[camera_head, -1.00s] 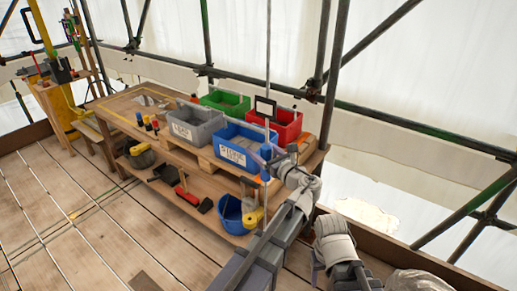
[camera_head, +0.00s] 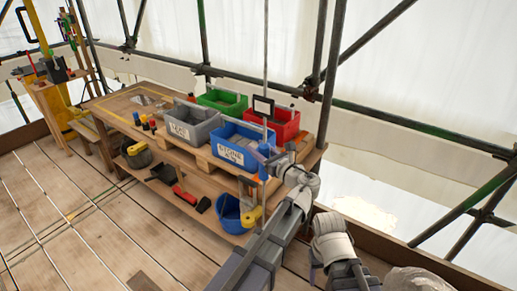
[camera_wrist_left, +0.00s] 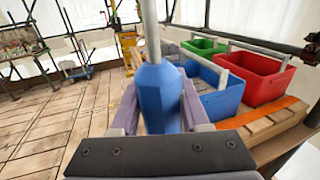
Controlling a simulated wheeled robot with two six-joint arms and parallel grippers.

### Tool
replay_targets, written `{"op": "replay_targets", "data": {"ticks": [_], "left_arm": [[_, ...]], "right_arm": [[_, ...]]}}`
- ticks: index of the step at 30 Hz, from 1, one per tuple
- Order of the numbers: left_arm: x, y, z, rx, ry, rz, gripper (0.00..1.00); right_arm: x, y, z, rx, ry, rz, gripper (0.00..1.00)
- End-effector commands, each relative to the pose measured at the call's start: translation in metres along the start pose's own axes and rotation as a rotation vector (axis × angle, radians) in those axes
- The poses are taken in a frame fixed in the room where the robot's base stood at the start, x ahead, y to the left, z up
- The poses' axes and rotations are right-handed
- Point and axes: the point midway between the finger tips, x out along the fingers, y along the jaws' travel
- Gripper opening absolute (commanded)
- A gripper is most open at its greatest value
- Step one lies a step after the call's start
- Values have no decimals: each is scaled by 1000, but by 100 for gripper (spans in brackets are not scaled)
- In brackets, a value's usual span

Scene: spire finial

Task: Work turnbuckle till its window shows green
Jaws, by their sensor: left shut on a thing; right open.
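My left gripper (camera_head: 266,156) is shut on a blue handle (camera_wrist_left: 160,95) with a thin pale rod rising from it, upright in front of the workbench's right end. The rod (camera_head: 266,60) runs up past the top of the head view. A small black-framed pale panel (camera_head: 263,106) shows beside the rod; I see no green on it. My right gripper (camera_head: 315,272) is low at the bottom, right of the left arm; its fingers are mostly hidden. I cannot make out a turnbuckle for certain in either view.
The workbench (camera_head: 115,105) carries a grey bin (camera_head: 193,128), a green bin (camera_head: 222,99), a red bin (camera_head: 283,122) and a blue bin (camera_head: 240,150). A blue bucket (camera_head: 229,215) stands on its lower shelf. Scaffold poles rise behind.

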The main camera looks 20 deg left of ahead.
Motion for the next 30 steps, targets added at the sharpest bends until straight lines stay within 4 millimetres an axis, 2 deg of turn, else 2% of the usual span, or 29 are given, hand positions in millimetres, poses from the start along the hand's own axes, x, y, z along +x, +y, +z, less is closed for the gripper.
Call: {"op": "replay_targets", "data": {"ticks": [7, 21, 30], "left_arm": [[0, 0, 0, 0, 0, 135, 0], [-3, 11, 0, 0, 1, 531, 0], [-7, 17, 0, 0, 1, 705, 0]], "right_arm": [[0, 0, 0, 0, 0, 0, 62], [0, 0, 0, 0, 0, 0, 62], [0, 0, 0, 0, 0, 0, 62]]}}
